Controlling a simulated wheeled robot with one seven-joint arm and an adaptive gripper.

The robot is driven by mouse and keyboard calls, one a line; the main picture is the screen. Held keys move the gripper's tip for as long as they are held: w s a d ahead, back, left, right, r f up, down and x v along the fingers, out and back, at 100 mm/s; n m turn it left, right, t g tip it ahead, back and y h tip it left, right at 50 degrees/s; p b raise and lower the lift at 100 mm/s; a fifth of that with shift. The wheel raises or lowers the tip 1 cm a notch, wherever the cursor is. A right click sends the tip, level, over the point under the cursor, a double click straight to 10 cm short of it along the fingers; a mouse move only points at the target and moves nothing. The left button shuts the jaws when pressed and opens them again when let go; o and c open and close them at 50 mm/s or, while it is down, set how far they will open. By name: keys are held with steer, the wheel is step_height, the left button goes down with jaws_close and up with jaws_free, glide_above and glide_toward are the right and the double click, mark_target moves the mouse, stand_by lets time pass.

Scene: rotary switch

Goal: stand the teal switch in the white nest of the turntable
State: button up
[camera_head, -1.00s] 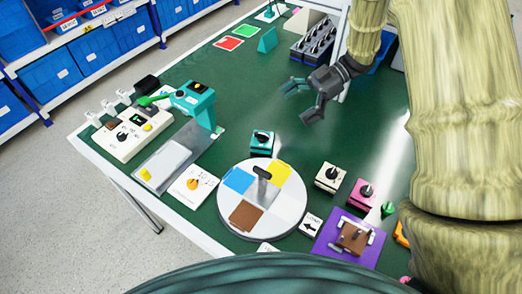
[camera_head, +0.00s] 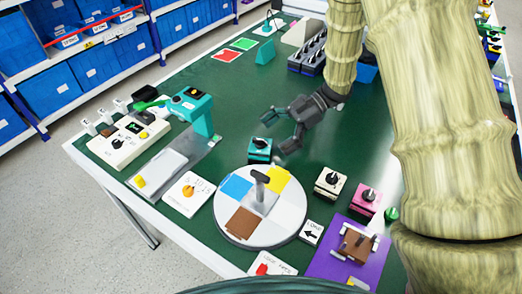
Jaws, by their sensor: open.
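The teal switch (camera_head: 259,155), a small block with a black knob on top, stands upright on the green table just behind the turntable. The turntable (camera_head: 228,228) is a round pale disc with blue (camera_head: 236,186), yellow (camera_head: 279,178) and brown (camera_head: 242,223) patches and a grey T-shaped handle at its centre. The white nest is hard to tell apart from the pale disc; no switch shows on the disc. My gripper (camera_head: 272,152) is open, with its fingertips close to the right side of the teal switch. Contact cannot be told.
A cream switch (camera_head: 330,182) and a pink switch (camera_head: 363,201) stand right of the turntable. A purple plate (camera_head: 325,262) with a brown fixture lies at the front right. A teal machine (camera_head: 196,110) stands at the left.

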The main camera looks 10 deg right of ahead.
mark_target(264, 141)
steer(key=shift+x, duration=2.5)
steer(key=shift+w, duration=0.1)
steer(key=c, duration=1.2)
steer(key=shift+r, duration=0.1)
